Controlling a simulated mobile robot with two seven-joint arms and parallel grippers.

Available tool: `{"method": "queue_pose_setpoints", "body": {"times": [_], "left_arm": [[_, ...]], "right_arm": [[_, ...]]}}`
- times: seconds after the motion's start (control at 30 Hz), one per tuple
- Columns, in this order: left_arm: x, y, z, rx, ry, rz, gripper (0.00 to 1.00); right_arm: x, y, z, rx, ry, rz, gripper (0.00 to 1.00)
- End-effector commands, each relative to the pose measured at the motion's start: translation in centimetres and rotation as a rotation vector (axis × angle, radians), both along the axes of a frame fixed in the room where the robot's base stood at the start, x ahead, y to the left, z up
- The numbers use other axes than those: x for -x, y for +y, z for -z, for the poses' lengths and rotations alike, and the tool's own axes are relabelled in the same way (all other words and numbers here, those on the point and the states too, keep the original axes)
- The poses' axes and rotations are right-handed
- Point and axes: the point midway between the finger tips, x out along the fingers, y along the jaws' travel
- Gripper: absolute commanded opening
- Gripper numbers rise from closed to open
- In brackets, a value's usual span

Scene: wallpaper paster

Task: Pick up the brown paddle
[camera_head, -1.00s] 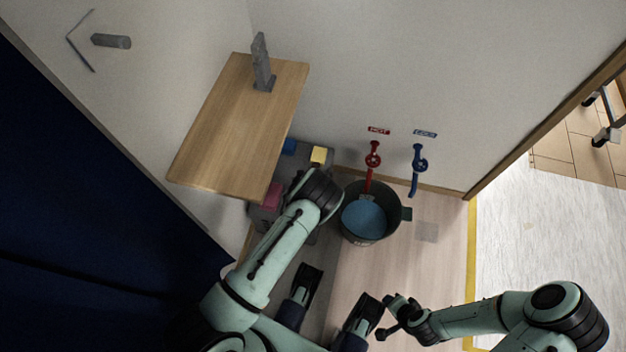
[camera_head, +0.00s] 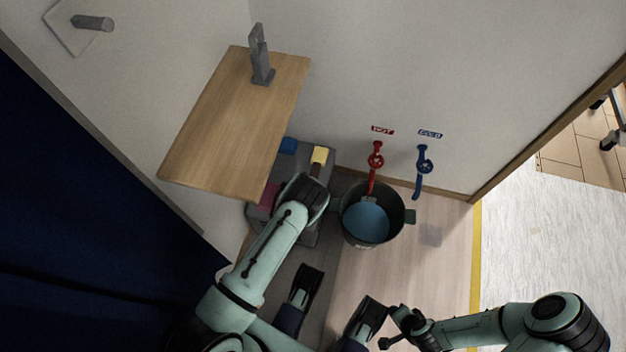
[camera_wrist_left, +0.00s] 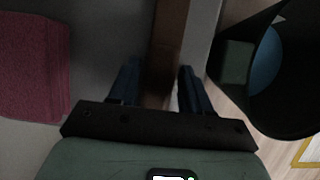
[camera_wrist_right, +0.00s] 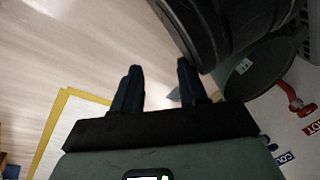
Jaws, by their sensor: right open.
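A brown strip, likely the brown paddle (camera_wrist_left: 170,22), shows in the left wrist view. It runs from the top edge down between the fingers of my left gripper (camera_wrist_left: 159,66), which look spread apart with a gap beside the strip. Whether it lies between the fingers or beneath them I cannot tell. In the head view my left wrist covers this spot beside the grey cart. My right gripper (camera_wrist_right: 160,66) is open and empty; it is low at the front in the head view (camera_head: 392,328).
A dark bucket (camera_head: 348,232) with blue contents (camera_head: 366,217) stands close right of my left wrist, under red and blue taps (camera_head: 423,165). A grey cart (camera_head: 325,170) with coloured blocks is beside it. A wooden board (camera_head: 225,130) overhangs at the left.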

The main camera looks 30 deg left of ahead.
Motion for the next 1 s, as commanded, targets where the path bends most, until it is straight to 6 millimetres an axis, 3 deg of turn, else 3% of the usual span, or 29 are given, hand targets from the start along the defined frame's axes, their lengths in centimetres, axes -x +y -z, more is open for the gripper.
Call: {"method": "queue_pose_setpoints", "body": {"times": [0.03, 0.1, 0.53, 0.8, 1.0], "left_arm": [[0.0, 0.0, 0.0, 0.000, 0.000, 0.000, 0.30], [0.0, 0.0, 0.0, 0.000, 0.000, 0.000, 0.10], [-0.1, 0.0, -0.6, 0.001, -0.002, -0.001, 0.10], [-0.2, 0.0, -3.8, 0.000, -0.005, 0.000, 0.10], [-0.1, 0.0, -7.9, 0.000, -0.005, 0.000, 0.10]], "right_arm": [[0.0, 0.0, 0.0, 0.000, -0.001, 0.000, 0.43], [0.0, 0.0, 0.0, 0.000, -0.001, 0.000, 0.43], [-0.4, 0.1, -0.6, 0.000, -0.014, -0.002, 0.43], [-2.5, 0.9, -4.1, -0.006, -0.092, -0.013, 0.43], [2.1, 3.1, -7.0, -0.064, 0.028, -0.057, 0.43]]}}
